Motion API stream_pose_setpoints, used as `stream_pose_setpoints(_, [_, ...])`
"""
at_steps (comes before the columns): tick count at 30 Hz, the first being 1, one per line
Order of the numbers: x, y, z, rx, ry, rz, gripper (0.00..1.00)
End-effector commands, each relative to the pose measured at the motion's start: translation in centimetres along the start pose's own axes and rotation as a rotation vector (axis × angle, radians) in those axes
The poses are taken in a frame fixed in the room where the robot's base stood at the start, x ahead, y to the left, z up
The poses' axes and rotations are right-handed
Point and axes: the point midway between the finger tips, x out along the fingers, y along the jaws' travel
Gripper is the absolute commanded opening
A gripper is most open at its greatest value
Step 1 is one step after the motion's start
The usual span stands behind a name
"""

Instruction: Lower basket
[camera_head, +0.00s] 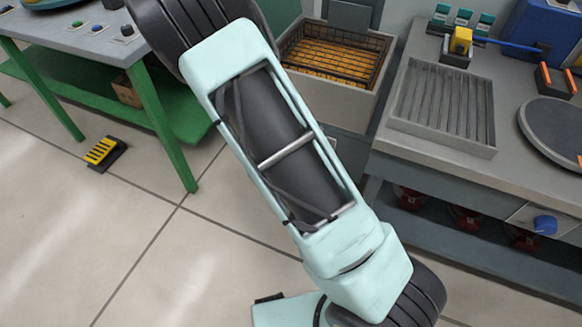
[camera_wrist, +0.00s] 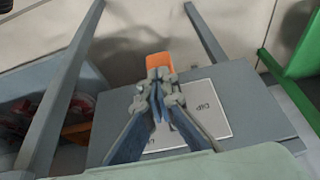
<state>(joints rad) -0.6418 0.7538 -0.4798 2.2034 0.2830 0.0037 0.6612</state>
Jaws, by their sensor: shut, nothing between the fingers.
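A dark wire basket (camera_head: 383,55) sits in the box-shaped fryer (camera_head: 310,88) at the top middle of the head view. Yellow-brown oil or contents show through its mesh. My arm crosses the middle of that view, and my gripper is out of it. In the wrist view my gripper (camera_wrist: 159,76) is shut and empty. Its fingertips lie in front of an orange piece (camera_wrist: 159,61); I cannot tell if they touch it. The basket cannot be made out in the wrist view.
A counter right of the fryer holds a ribbed tray (camera_head: 445,105) and a round dark plate (camera_head: 555,130). A green-legged table (camera_head: 85,50) stands left, with a yellow pedal (camera_head: 101,151) on the floor. The wrist view shows a grey surface with a white label (camera_wrist: 200,108). Tiled floor is open at lower left.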

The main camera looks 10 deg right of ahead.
Motion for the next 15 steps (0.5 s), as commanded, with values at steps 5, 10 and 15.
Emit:
stream_pose_setpoints(5, [0.8,0.0,0.7,-0.008,0.108,0.003,0.0])
stream_pose_setpoints(10, [1.5,0.1,1.0,-0.006,0.215,0.003,0.0])
stream_pose_setpoints(15, [2.1,0.1,1.2,0.005,0.213,0.0,0.0])
